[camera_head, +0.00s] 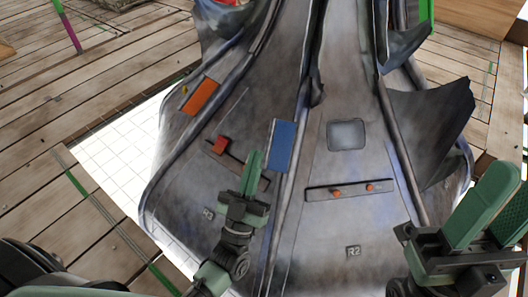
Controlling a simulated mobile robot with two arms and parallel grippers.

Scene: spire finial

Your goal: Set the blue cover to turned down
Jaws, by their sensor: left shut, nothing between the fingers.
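The blue cover (282,146) is a flat, upright rectangle on the grey metal hull (310,240), beside a raised rib. From this angle I cannot tell whether it stands up or is turned down. My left gripper (254,158) is shut and empty, its green fingertips just left of the cover, with a small gap in the picture. I cannot tell whether they touch it. My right gripper (508,178) is at the lower right, away from the cover, its green fingers apart and empty.
Left on the hull are an orange panel (201,96) and a red block (220,145) at a dark slot. Right are a grey square plate (346,135) and a slot strip with orange knobs (337,193). Torn metal (432,125) juts out right. Wooden planks (60,120) surround it.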

